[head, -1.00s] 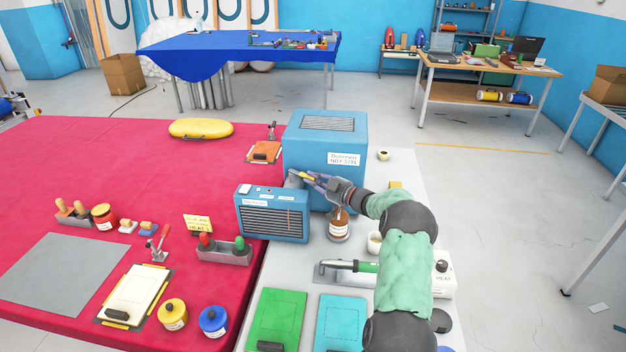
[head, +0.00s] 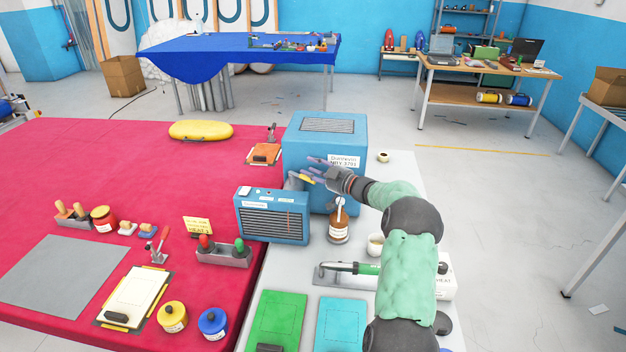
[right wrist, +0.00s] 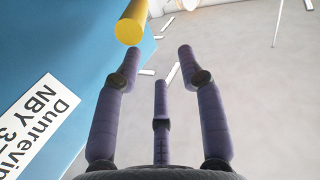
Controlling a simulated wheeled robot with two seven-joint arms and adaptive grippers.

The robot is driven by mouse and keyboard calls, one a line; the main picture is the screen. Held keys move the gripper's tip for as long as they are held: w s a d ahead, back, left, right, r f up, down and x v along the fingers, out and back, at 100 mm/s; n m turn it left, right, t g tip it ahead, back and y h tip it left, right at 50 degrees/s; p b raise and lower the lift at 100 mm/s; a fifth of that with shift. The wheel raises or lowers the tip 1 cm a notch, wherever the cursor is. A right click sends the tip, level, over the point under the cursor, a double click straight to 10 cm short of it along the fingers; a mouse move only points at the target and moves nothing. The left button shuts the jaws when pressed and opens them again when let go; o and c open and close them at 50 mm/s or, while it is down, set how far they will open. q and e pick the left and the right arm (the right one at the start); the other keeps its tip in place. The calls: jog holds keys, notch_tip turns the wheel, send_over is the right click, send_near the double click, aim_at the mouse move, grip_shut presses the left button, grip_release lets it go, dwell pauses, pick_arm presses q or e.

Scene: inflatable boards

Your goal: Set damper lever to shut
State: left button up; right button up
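The blue box (head: 300,150) with a top grille and a white label stands at the back of the grey-white bench. A short yellow lever handle (head: 306,179) sticks out at its front, beside a grey fitting. My right gripper (head: 316,169) is beside the handle with its fingers spread. In the right wrist view the yellow handle (right wrist: 132,22) is just beyond the left fingertip. The three purple fingers (right wrist: 160,70) are apart with nothing between them. I cannot tell whether a finger touches the handle. My left gripper is out of view.
A smaller blue louvred unit (head: 272,216) stands in front of the box. A brown bottle (head: 339,229) is under my right wrist, with a white cup (head: 375,245) and a green-handled tool (head: 366,268) nearby. The red table (head: 110,170) lies to the left.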

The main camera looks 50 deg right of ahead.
jog(key=shift+r, duration=2.4)
